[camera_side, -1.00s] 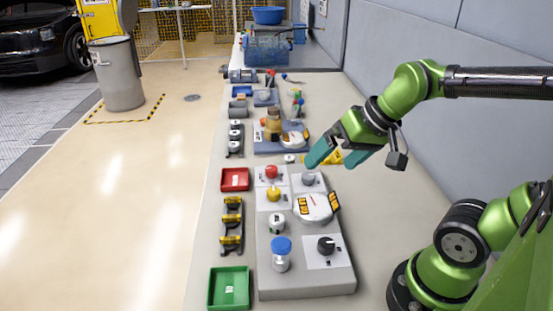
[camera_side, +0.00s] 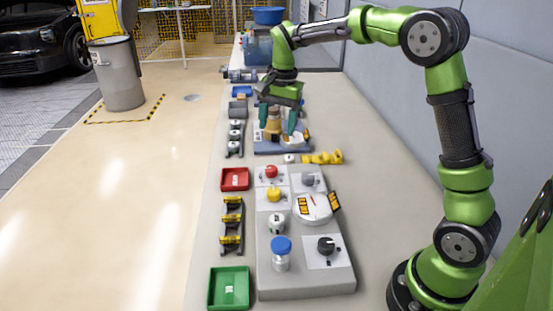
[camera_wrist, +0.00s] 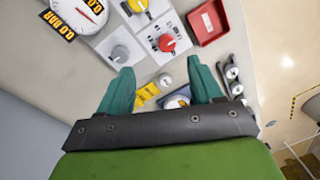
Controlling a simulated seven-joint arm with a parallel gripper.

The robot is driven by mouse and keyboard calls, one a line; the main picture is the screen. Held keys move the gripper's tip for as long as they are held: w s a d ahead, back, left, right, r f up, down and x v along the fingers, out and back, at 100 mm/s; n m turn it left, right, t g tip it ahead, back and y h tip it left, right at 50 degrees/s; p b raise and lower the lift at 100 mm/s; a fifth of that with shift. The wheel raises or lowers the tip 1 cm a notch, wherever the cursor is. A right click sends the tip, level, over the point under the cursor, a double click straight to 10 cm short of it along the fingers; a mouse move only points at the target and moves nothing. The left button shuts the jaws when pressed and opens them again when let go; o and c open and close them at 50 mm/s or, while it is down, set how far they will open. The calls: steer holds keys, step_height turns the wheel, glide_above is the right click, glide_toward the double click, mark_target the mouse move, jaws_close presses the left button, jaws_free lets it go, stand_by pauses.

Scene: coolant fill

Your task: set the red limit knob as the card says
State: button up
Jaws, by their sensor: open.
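The red knob (camera_side: 271,171) sits on a white plate at the far left corner of the grey panel (camera_side: 305,283). In the wrist view the red knob (camera_wrist: 166,42) shows above my fingertips, with a grey knob (camera_wrist: 120,53) and a yellow knob (camera_wrist: 137,5) beside it. My gripper (camera_side: 278,120) points down over the blue-based unit behind the panel, open, with its teal fingers apart around the brass-coloured part. In the wrist view my gripper (camera_wrist: 163,75) is also open and touches no knob. I cannot make out a card with a readable setting.
A white gauge (camera_side: 313,207) with orange displays stands on the panel, near a black knob (camera_side: 326,245) and a blue-capped jar (camera_side: 281,253). Red (camera_side: 235,180) and green (camera_side: 229,288) trays lie at the left. A yellow piece (camera_side: 322,158) lies behind the panel.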

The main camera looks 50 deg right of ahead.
mark_target(272, 168)
steer(key=w+d+r+m+g, duration=0.1)
steer(key=w+d+m, duration=0.1)
steer(key=w+m, duration=0.35)
steer(key=shift+m, duration=0.55)
steer(key=f, duration=0.5)
steer(key=s+f, duration=0.1)
steer(key=f, duration=1)
steer(key=shift+s+f, duration=0.3)
steer(key=shift+s, duration=0.1)
steer(key=shift+c, duration=0.4)
steer(key=c, duration=1)
